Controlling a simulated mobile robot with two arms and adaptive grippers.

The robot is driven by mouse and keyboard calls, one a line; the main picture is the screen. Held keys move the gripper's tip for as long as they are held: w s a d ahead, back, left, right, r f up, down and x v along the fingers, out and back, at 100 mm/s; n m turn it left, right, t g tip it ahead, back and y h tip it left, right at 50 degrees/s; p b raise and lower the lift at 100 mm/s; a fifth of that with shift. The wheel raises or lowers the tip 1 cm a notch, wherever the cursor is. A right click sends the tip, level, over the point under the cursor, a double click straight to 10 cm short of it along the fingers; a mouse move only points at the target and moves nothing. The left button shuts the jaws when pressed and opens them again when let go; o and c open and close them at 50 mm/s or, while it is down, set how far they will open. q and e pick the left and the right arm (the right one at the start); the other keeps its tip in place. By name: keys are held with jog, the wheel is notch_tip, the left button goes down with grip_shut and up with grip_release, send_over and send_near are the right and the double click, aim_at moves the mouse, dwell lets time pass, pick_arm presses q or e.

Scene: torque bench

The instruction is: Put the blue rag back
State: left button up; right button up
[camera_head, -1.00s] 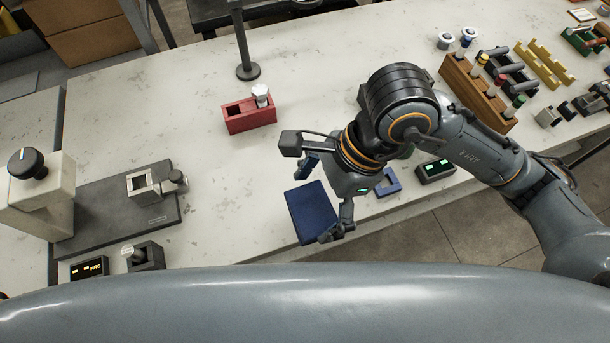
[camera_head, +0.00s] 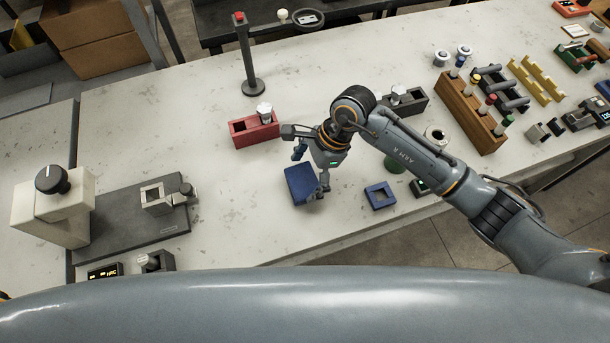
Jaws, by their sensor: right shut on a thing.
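The blue rag (camera_head: 301,184) is a flat, dark blue square near the middle of the head view. My right gripper (camera_head: 311,172) is shut on the rag at its upper right side, with one finger at its top and one at its right edge. I cannot tell whether the rag touches the bench top. My left gripper is not in view.
A red block (camera_head: 254,131) with a silver-topped part stands just behind the rag. A grey fixture (camera_head: 160,200) is at left, a wooden rack (camera_head: 468,111) at right. A dark post (camera_head: 246,62) rises at the back. Bench space left of the rag is clear.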

jog(key=shift+s+f+p, duration=0.1)
jog(key=shift+f+p, duration=0.25)
jog(key=shift+f, duration=0.8)
jog(key=o, duration=0.7)
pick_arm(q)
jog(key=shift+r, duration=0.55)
pick_arm(e)
jog(key=shift+o, duration=0.3)
jog(key=shift+r, duration=0.1)
jog(key=shift+r, duration=0.1)
pick_arm(q)
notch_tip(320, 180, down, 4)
jog(key=b, duration=0.4)
pick_arm(e)
jog(key=v, duration=1.2)
